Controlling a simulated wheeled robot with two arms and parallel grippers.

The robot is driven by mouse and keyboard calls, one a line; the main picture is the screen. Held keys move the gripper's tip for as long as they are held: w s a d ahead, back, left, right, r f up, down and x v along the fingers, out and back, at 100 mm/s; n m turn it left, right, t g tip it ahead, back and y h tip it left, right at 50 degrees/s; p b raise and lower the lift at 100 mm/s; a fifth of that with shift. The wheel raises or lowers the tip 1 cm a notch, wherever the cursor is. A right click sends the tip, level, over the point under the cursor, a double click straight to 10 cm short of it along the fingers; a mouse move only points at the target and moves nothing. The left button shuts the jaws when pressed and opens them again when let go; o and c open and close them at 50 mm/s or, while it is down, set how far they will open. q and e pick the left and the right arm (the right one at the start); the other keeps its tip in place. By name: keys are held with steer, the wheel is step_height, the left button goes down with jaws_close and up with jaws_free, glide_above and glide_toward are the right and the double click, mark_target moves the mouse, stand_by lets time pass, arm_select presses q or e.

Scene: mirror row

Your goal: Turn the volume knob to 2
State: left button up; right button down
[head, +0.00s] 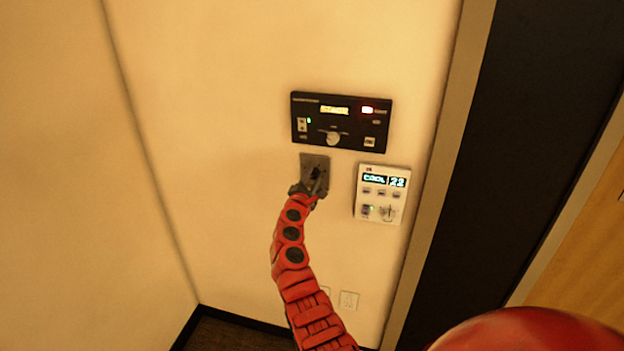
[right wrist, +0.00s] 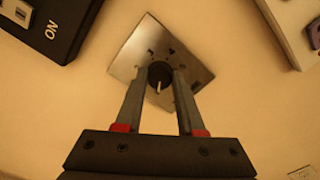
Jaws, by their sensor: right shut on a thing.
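The volume knob (right wrist: 160,77) is a small dark round knob with a pale pointer line, on a square metal wall plate (right wrist: 190,62). In the right wrist view the pointer line runs roughly down the picture. My right gripper (right wrist: 161,82) is shut on the knob, one finger on each side. In the head view the plate (head: 308,163) is on the wall below a black panel, and my right gripper (head: 314,184) covers part of it. My left gripper is not in view.
A black panel (head: 360,141) with a display and a light knob is just above the plate. A white control unit (head: 393,205) reading "COOL 22" is close on the right. Wall sockets (head: 348,300) are lower down. Wall to the left is bare.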

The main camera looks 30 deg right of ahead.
steer(key=shift+f+m+b, duration=0.2)
steer(key=shift+m+b, duration=0.3)
steer(key=shift+b, duration=0.35)
steer(key=m+b, duration=0.3)
steer(key=b, duration=0.1)
steer(key=m+b, duration=0.3)
steer(key=b, duration=0.1)
steer(key=m+b, duration=0.2)
steer(key=b, duration=0.2)
steer(key=shift+f+m, duration=0.4)
steer(key=m+b, duration=0.8)
steer(key=b, duration=0.4)
steer(key=shift+r+b, duration=0.15)
steer(key=shift+b, duration=0.25)
steer(key=shift+r+m+b, duration=0.15)
steer(key=shift+m+b, duration=0.7)
steer(key=shift+m, duration=0.15)
steer(key=c, duration=0.5)
jaws_free()
steer(key=shift+r, duration=0.1)
